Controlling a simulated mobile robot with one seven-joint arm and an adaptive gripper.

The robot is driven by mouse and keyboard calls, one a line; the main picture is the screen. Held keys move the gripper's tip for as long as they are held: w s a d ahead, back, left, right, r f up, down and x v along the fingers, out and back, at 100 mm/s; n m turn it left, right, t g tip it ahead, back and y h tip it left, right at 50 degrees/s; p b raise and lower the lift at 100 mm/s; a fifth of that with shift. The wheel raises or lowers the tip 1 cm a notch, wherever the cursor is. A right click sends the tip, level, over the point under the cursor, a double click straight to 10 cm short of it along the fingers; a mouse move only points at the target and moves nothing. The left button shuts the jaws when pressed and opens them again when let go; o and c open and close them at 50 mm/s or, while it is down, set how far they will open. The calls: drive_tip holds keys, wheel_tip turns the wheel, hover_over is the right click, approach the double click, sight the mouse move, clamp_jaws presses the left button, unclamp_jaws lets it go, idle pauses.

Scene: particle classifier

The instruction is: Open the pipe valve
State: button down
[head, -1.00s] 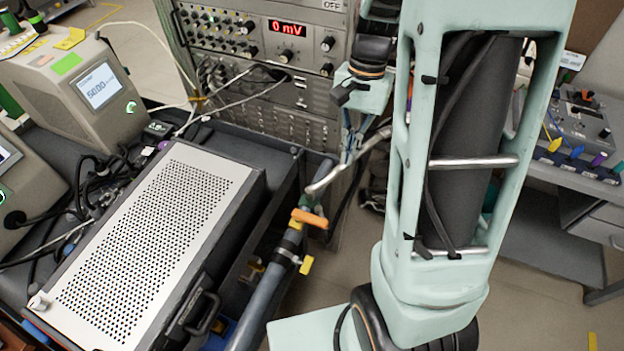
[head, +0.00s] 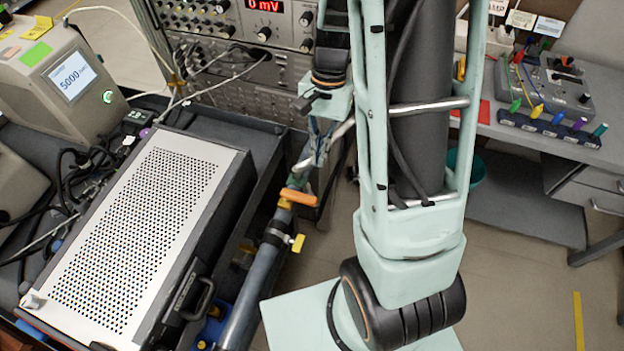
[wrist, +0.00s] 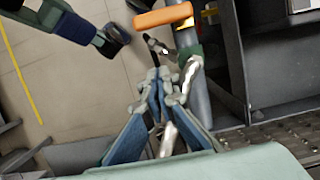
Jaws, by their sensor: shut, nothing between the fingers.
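The pipe valve has an orange handle (head: 298,196) at the top of a grey-blue pipe (head: 252,290), beside the perforated box in the head view. In the wrist view the orange handle (wrist: 163,17) lies crosswise at the top centre, over the pipe (wrist: 192,75). A yellow piece (head: 297,243) sticks out from the pipe lower down. My gripper (wrist: 160,76) is shut and empty, its fingertips together just short of the handle in the wrist view. In the head view my gripper (head: 318,155) is small and partly hidden by my arm, just above the handle. I cannot tell whether it touches the valve.
A box with a perforated white top (head: 145,230) stands left of the pipe. An instrument rack (head: 235,75) rises behind it. A display unit (head: 70,80) stands at the left. A desk with a control box (head: 555,90) is at the right, with open floor before it.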

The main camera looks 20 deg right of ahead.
sight(299, 197)
drive_tip(key=shift+s+a+f+p, duration=0.2)
drive_tip(key=shift+s+a+f, duration=0.55)
drive_tip(key=shift+s+f, duration=0.25)
drive_tip(key=shift+s+a+f+p, duration=0.15)
drive_tip(key=shift+s+a+f, duration=0.65)
drive_tip(key=shift+s, duration=0.25)
